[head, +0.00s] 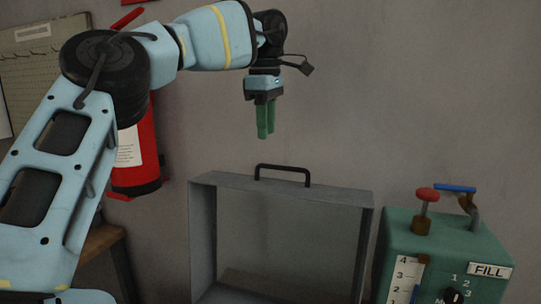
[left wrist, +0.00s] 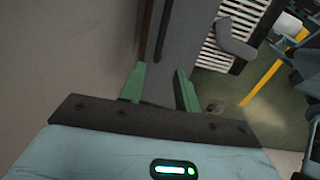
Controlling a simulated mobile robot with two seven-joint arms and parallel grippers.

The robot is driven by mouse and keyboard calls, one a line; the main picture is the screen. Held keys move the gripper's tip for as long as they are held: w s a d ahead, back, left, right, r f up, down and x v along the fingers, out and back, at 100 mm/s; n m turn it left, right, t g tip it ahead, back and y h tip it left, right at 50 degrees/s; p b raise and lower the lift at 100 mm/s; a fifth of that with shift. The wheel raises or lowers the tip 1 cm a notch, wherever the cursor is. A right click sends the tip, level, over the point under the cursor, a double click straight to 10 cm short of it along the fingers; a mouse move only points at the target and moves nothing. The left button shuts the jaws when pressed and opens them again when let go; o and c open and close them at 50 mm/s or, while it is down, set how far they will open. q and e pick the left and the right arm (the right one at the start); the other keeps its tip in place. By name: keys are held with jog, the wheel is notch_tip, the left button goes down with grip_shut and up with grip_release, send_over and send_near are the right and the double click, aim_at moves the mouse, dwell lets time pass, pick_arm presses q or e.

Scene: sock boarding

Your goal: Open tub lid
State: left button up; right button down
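The grey tub lid (head: 330,189) stands upright in the lower middle of the head view, its hollow side facing me. A black handle (head: 283,168) sits on its top edge. My left gripper (head: 265,134) hangs with its green fingers pointing down, a little above the handle and apart from it. In the left wrist view its two fingers (left wrist: 160,78) are spread with nothing held between them. A grey surface with dark bars lies beyond them, probably the lid's edge and handle. The tub below the lid is out of frame. My right gripper is not in view.
A green machine (head: 440,236) with a red knob (head: 427,195), a blue-handled lever (head: 455,188) and a dial stands right of the lid. A red fire extinguisher (head: 133,165) hangs on the wall behind my left arm. The wall above the lid is bare.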

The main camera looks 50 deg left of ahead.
pick_arm(q)
jog(key=f, duration=0.7)
jog(key=shift+w+f, duration=0.3)
jog(key=shift+w, duration=0.05)
grip_shut()
